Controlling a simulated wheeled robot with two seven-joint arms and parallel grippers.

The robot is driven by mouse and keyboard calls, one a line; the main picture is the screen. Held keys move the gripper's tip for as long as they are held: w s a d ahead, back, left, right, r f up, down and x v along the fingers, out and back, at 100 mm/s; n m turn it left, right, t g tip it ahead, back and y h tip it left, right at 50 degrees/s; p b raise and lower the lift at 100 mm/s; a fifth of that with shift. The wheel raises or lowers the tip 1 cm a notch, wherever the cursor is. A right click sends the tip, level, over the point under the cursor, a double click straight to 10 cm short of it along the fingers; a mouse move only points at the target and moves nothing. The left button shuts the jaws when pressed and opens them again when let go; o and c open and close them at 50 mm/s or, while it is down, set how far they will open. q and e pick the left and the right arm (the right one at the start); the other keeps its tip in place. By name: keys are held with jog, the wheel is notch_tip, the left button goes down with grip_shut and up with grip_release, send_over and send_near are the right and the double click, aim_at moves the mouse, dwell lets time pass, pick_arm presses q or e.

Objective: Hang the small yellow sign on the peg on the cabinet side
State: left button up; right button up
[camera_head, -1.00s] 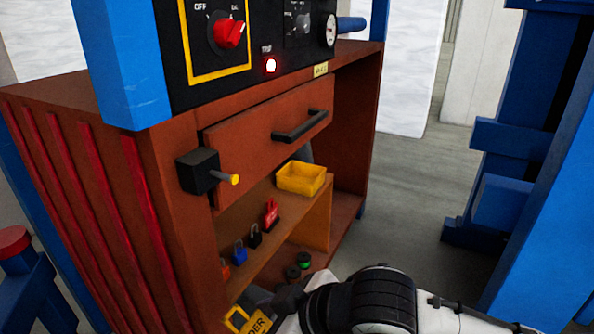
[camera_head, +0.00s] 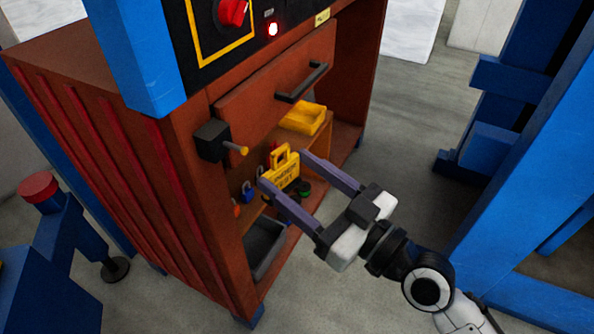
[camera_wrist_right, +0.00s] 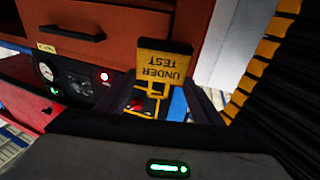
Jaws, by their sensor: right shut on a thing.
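The small yellow sign (camera_head: 281,176) has dark "UNDER TEST" lettering and a loop handle on top. My right gripper (camera_head: 283,168) is shut on it, with one finger at each side edge. In the head view the sign is upright, in front of the open cabinet shelves. The wrist view shows the sign (camera_wrist_right: 165,62) upside down, with its handle below the lettering. The peg (camera_head: 243,151) is a short yellow-tipped rod on a black block (camera_head: 212,142) on the cabinet. In the head view it appears left of and slightly above the sign, apart from it. My left gripper is out of view.
The brown cabinet (camera_head: 185,200) has a drawer with a black handle (camera_head: 302,82) above the shelves. A yellow bin (camera_head: 302,118) and small padlocks (camera_head: 247,192) are on the shelf. A grey tray (camera_head: 264,246) lies below. Blue frames stand left and right; the floor between is clear.

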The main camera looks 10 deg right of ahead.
jog(key=shift+w+a+f, duration=0.25)
jog(key=shift+w+a, duration=0.6)
jog(key=shift+a, duration=0.35)
jog(key=shift+w+a+f, duration=0.2)
jog(key=shift+w+a, duration=0.65)
jog(key=shift+a, duration=0.4)
jog(key=shift+w+a+f, duration=0.25)
jog(key=shift+w+a, duration=0.6)
jog(key=shift+a, duration=0.35)
jog(key=o, duration=1.2)
